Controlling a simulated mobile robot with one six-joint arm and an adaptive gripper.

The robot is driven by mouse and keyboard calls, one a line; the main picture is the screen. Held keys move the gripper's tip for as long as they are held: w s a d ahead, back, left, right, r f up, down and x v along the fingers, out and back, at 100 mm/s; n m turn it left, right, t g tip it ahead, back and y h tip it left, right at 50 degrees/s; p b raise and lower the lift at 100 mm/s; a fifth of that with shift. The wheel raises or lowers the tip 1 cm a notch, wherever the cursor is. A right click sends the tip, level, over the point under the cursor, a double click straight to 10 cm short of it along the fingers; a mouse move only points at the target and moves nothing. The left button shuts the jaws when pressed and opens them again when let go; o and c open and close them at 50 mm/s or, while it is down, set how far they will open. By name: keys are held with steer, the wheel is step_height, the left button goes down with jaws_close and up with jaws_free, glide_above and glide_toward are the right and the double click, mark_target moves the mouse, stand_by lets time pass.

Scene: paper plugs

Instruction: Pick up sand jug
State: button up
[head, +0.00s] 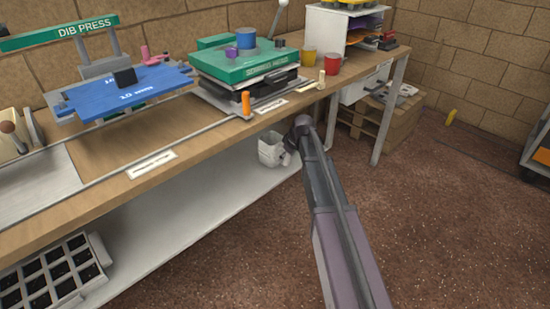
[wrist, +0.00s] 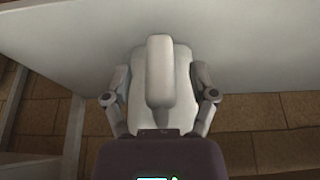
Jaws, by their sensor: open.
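The sand jug is a pale off-white container (head: 270,151) at the right end of the lower shelf, under the bench. In the wrist view its pale body (wrist: 182,60) fills the middle, with a long raised handle (wrist: 159,65) facing the camera. My gripper (wrist: 160,82) is open, with one finger on each side of the jug. I cannot tell whether the fingers touch it. In the head view my gripper (head: 291,150) is at the jug's right side, and my arm hides part of that area.
The white lower shelf (head: 165,220) carries a dark-celled tray (head: 50,275) at the left. The wooden bench top (head: 110,165) overhangs the jug. A green press (head: 240,62), red and yellow cups, and a blue plate stand on the bench. The brown floor at right is mostly clear.

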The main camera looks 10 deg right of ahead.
steer(key=shift+w+a+f, duration=0.1)
steer(key=shift+f, duration=0.25)
stand_by(0.4)
jaws_close()
